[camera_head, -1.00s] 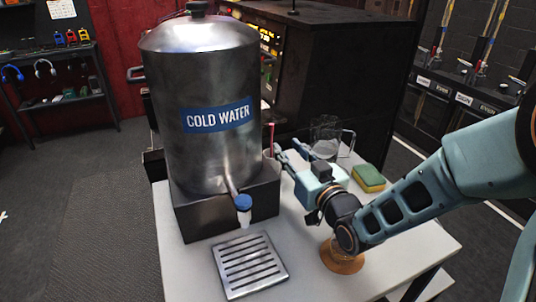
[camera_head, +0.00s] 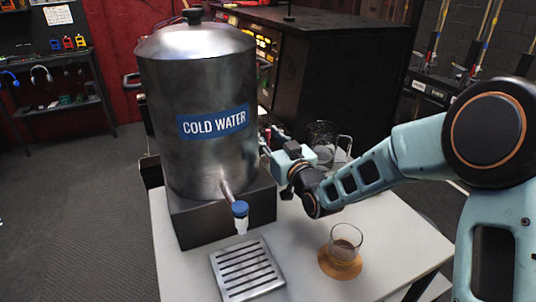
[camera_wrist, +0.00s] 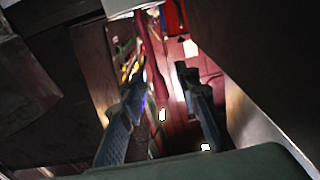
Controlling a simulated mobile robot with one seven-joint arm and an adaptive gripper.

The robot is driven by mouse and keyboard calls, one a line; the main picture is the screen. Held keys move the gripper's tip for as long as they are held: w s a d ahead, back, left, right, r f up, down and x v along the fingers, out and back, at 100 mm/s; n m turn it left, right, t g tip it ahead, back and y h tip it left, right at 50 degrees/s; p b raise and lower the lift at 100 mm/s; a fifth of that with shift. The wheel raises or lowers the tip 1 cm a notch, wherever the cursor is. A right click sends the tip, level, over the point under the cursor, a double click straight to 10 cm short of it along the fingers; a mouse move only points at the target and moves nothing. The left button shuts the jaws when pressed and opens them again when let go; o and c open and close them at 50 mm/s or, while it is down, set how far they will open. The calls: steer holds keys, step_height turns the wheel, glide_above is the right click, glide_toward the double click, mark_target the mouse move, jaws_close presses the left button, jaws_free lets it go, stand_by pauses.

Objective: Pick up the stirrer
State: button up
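The stirrer (camera_wrist: 152,62) seems to be the thin dark red stick in the wrist view, upright between my two fingers. In the head view only a small reddish bit shows by the fingertips, beside the steel water tank. My gripper (camera_head: 268,140) reaches behind the right side of the tank. In the wrist view its fingers (camera_wrist: 160,88) are spread, with gaps around the stick. The stirrer's lower end and its holder are hidden by my gripper. A glass with some brown liquid (camera_head: 346,243) stands on a round cork coaster (camera_head: 336,272).
The cold water tank (camera_head: 196,110) stands on a black base close to my gripper. Its blue tap (camera_head: 240,208) hangs above a slotted drip tray (camera_head: 247,270). A clear pitcher (camera_head: 321,135) stands behind my arm. The white table (camera_head: 302,245) is bare between tray and coaster.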

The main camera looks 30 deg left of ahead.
jaws_close()
stand_by(0.4)
